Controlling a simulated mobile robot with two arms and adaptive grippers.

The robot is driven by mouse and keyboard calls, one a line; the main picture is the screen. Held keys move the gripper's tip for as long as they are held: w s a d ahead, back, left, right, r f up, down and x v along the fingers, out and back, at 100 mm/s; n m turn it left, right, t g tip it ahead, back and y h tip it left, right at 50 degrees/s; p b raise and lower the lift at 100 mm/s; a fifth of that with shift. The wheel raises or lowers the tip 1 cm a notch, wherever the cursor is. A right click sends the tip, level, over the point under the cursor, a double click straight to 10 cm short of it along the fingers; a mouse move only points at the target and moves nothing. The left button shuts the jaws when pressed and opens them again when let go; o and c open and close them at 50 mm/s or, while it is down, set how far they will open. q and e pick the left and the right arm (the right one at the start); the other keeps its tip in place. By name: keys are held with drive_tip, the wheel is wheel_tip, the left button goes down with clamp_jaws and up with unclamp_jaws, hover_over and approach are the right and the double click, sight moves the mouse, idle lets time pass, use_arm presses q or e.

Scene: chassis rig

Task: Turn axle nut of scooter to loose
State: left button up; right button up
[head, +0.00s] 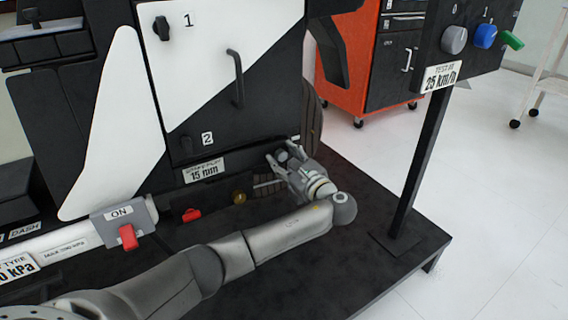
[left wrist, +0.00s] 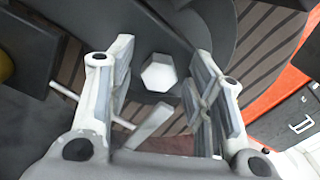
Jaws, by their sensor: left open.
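The axle nut (left wrist: 159,73) is a pale grey hexagonal head in the left wrist view, set in front of a dark plate and a ribbed dark wheel (left wrist: 268,40). My left gripper (left wrist: 163,84) is open, with one finger on each side of the nut and a visible gap to both. In the head view the left gripper (head: 286,162) reaches the lower right of the scooter body, and the nut (head: 282,155) shows small and grey near its fingertips. A thin light rod and a flat light bar show by the left finger in the wrist view. My right gripper is in neither view.
A white and black panel (head: 215,70) with a handle stands above the gripper. A red switch (head: 128,237) marked ON and a small red part (head: 191,214) lie left. A post with knobs (head: 418,160) stands right; an orange cabinet (head: 348,65) is behind.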

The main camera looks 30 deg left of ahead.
use_arm(q)
drive_tip(key=shift+w+a, duration=0.1)
drive_tip(key=shift+a, duration=0.1)
drive_tip(key=c, duration=1)
drive_tip(key=shift+c, duration=0.2)
